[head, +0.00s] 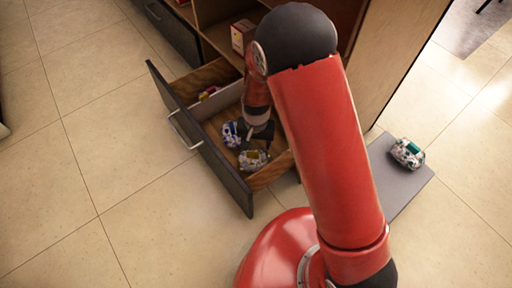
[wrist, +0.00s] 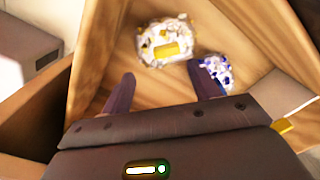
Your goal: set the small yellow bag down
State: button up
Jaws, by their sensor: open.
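The small yellow bag, a whitish crumpled bag with a yellow patch (wrist: 167,50), lies on the wooden floor of the open drawer (head: 222,172). In the head view the bag (head: 253,160) is near the drawer's front right corner. My gripper (wrist: 160,88) is open, with its two fingers apart and nothing between them. The bag lies beyond the fingertips, apart from them as far as the wrist view shows. In the head view my arm covers part of the drawer, and the fingertips (head: 259,133) are hard to make out.
A blue and white bag (wrist: 217,70) lies beside it in the drawer. A red item (head: 208,93) is in the drawer's back compartment. A green and white bag (head: 407,153) rests on a grey slab (head: 398,185) at right. A box (head: 242,36) stands on the shelf. The left floor is clear.

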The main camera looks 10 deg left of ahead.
jog(key=shift+r+p, duration=0.3)
jog(key=shift+r, duration=2.1)
jog(key=shift+s, duration=0.1)
